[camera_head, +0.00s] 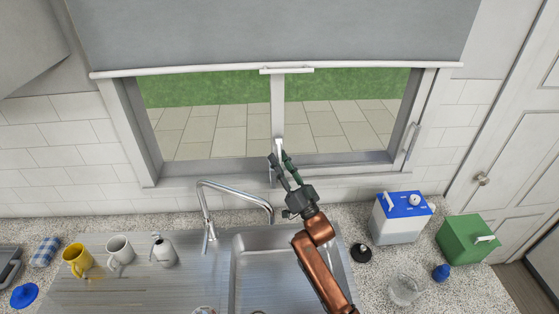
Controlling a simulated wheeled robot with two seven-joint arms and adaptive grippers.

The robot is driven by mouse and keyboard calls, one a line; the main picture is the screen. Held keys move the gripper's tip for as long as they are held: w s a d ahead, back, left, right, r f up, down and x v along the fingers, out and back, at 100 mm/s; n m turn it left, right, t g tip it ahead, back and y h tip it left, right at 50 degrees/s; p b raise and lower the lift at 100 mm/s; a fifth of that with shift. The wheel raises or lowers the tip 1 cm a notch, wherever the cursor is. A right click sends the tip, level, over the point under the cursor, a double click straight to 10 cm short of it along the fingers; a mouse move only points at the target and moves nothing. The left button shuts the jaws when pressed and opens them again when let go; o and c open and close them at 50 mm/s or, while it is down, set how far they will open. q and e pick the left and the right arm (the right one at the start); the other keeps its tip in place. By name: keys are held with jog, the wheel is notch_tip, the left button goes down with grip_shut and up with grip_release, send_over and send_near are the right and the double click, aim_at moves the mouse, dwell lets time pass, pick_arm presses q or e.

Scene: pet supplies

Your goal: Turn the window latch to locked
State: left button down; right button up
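The window (279,112) is at the back of the counter, with a vertical middle post. A small pale piece at the foot of this post, which looks like the latch (279,143), is just beyond my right gripper's fingertips. Its lower part is partly hidden by the fingers, and I cannot tell whether it is touched or which way it is turned. My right gripper (279,157) reaches up from the sink with its two dark fingers apart and nothing visible held between them. My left gripper is not in view.
A tall faucet (208,215) stands left of my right arm, over the sink (245,270). A blue-topped box (399,222) and a green box (468,239) stand right. Mugs (76,260) stand left. A handle (412,140) is on the window's right frame; a blind (270,35) hangs above.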

jog(key=v, duration=1.2)
jog(key=shift+r, duration=0.1)
jog(key=shift+c, duration=0.4)
